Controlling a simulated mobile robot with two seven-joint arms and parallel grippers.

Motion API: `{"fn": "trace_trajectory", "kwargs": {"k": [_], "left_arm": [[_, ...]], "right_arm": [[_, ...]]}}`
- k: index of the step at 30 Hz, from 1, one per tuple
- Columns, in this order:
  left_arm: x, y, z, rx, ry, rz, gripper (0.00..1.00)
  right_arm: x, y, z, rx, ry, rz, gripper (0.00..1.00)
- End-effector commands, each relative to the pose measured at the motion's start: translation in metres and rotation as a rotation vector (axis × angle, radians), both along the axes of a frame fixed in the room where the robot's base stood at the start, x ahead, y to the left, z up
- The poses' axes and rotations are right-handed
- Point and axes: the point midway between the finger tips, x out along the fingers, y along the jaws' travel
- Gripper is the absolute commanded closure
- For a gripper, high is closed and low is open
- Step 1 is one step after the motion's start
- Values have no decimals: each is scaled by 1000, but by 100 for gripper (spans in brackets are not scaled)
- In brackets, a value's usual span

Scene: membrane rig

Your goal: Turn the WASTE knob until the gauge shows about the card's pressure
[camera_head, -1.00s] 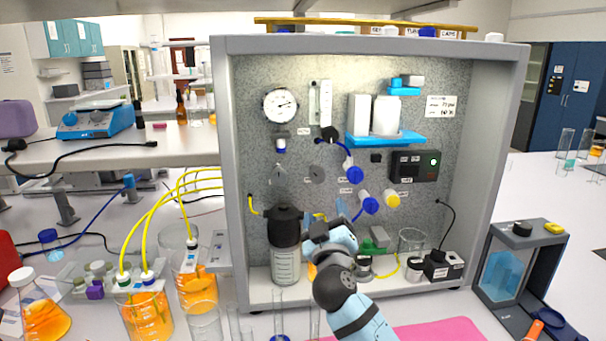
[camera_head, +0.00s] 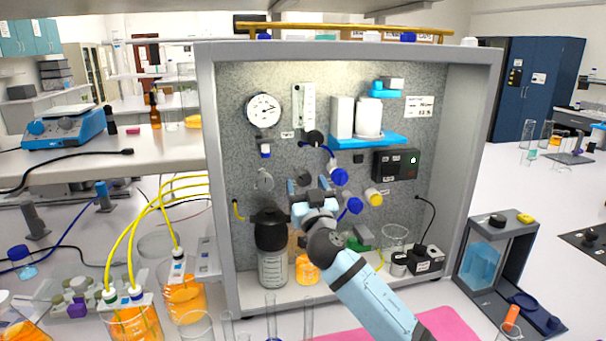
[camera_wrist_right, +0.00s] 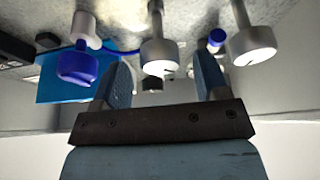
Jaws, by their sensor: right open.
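The round white gauge (camera_head: 263,110) is at the panel's upper left; its dial is too small to read surely. The pressure card (camera_head: 420,107) is at the upper right, its print unclear. My right gripper (camera_head: 308,186) is open and empty before the panel. In the right wrist view its fingers (camera_wrist_right: 162,72) are spread, with a grey knob (camera_wrist_right: 160,52) seen between and beyond them. A second grey knob (camera_wrist_right: 252,42) is right of them; a grey knob also shows in the head view (camera_head: 264,180). I cannot tell which is WASTE. My left gripper is not in view.
Blue-capped valves (camera_head: 340,176) sit right of my right gripper, one also at the left in the wrist view (camera_wrist_right: 78,64). A dark-capped canister (camera_head: 272,250) stands below left. A blue shelf (camera_head: 367,140) with white containers juts out above.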

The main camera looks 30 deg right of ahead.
Motion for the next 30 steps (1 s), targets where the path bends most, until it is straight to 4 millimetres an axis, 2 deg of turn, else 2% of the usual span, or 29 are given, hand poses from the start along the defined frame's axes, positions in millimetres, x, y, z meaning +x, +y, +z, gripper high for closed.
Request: {"fn": "trace_trajectory", "kwargs": {"k": [3,6,17,23,24,30], "left_arm": [[0,0,6,0,-1,0,57],[1,0,8,-1,-4,0,57],[2,1,12,-2,-11,1,57],[2,1,12,-1,-10,0,57],[2,1,12,-1,-10,0,57],[1,1,11,-1,-8,0,57]], "right_arm": [[15,-3,8,-2,1,0,32],[22,-5,10,-1,0,1,32],[26,-6,11,-1,0,0,32],[26,-6,11,-1,0,0,78],[26,-6,11,-1,0,0,82],[26,-6,11,-47,14,0,82]]}}
